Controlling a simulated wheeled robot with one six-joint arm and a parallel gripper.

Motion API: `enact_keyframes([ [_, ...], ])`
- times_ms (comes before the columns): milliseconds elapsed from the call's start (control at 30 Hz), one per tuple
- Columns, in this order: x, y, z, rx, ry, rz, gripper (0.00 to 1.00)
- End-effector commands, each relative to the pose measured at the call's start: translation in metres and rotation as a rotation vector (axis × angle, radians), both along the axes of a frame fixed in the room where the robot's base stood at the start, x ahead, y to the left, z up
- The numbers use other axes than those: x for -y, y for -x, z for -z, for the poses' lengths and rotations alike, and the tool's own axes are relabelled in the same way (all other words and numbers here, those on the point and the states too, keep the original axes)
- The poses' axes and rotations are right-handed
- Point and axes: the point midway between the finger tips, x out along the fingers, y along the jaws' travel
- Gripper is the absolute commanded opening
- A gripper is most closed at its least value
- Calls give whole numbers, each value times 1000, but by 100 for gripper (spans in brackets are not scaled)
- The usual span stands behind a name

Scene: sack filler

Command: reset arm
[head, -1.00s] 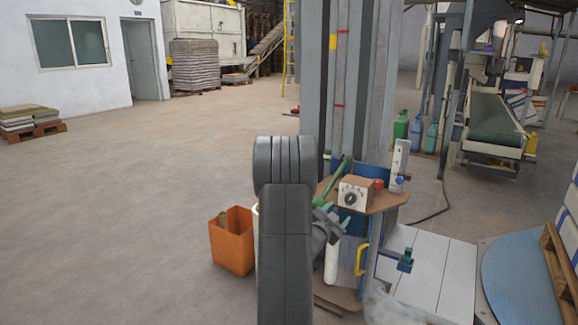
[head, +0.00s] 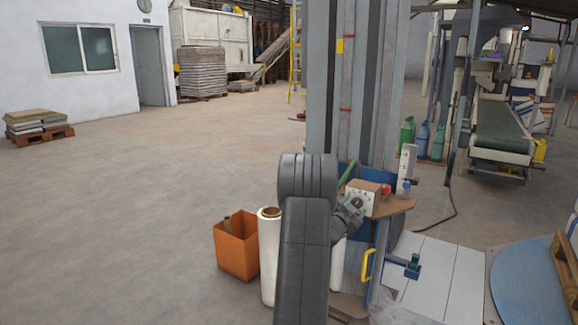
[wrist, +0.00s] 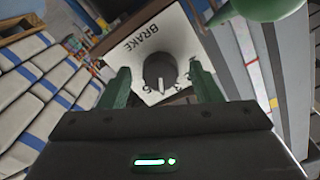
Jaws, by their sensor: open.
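My arm stands upright in the middle of the head view and hides part of the wooden shelf. In the wrist view my gripper (wrist: 160,90) has its two green fingers apart, with nothing held between them. Past the fingertips is a box face marked BRAKE (wrist: 150,45) with a black knob (wrist: 160,71). In the head view the same control box (head: 362,198) sits on the shelf, with a red button (head: 386,189) on its right side. My gripper is mostly hidden behind my arm there.
The shelf (head: 397,206) is fixed to the tall grey column (head: 357,80). An orange bin (head: 237,246) and a white roll (head: 269,262) stand on the floor left of my arm. A yellow handle (head: 367,265) is below the shelf. The floor to the left is open.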

Motion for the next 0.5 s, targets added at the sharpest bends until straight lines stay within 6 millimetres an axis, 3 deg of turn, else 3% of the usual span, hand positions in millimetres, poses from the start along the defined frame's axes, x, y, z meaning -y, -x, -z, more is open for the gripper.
enact_keyframes([
  [267,-12,16,-2,5,-9,-1,58],
  [500,-36,51,-2,4,-8,-3,58],
])
